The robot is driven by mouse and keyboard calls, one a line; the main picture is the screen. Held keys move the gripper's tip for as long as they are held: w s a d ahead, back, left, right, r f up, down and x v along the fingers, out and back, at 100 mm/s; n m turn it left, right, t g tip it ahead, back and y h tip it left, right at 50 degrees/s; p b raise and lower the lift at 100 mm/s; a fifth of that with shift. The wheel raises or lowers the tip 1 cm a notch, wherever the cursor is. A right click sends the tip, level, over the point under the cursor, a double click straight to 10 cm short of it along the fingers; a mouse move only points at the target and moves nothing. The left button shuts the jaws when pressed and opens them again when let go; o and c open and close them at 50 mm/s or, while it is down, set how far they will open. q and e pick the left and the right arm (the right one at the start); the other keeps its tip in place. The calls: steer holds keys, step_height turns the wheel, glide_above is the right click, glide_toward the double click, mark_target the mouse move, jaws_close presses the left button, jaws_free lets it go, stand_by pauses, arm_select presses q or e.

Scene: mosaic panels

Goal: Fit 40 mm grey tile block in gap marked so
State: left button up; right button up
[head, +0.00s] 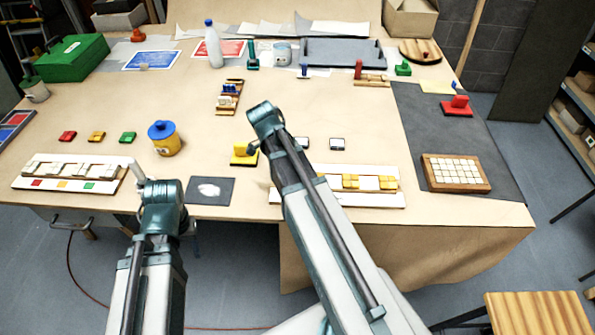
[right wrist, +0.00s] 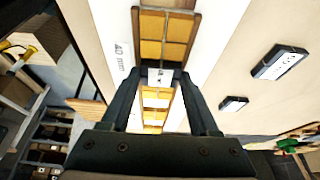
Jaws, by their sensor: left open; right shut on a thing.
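The panel with yellow tiles (head: 368,183) lies near the table's front edge, partly hidden by my right arm. In the right wrist view, the panel's yellow tiles (right wrist: 163,38) run between white strips. A printed "40 mm" label (right wrist: 122,56) is on the left strip. My right gripper (right wrist: 161,84) is shut on a small pale block with a dark mark (right wrist: 160,76), over the tile row. Whether the block touches the panel is unclear. My left gripper (head: 146,184) is open at the front left, beside the left panel.
Two more marked blocks (head: 301,143) (head: 337,144) lie behind the panel. A wooden tray of white tiles (head: 455,187) is at right.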

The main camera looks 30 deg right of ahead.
steer(key=shift+f, duration=0.25)
steer(key=o, duration=1.5)
steer(key=shift+c, duration=0.2)
steer(key=shift+r, duration=0.15)
steer(key=p+v, duration=1.2)
steer(key=v, duration=0.1)
steer(key=shift+r, duration=0.3)
steer(key=shift+a, duration=0.1)
steer(key=s+a+f+n+y+b, duration=0.1)
steer(key=s+a+f+n, duration=0.1)
steer(key=a+n, duration=0.4)
steer(key=s+a+f+n+t+y+b, duration=0.1)
steer(key=s+a+n, duration=0.4)
steer(key=n, duration=0.7)
steer(key=s+a+f+n+t+b, duration=0.1)
steer(key=s+a+f+n+b, duration=0.1)
steer(key=a+n, duration=0.6)
steer(key=shift+s+a+f+n+y+b, duration=0.3)
steer(key=shift+s+f+n+y+b, duration=0.1)
steer(key=shift+s+f+n, duration=0.6)
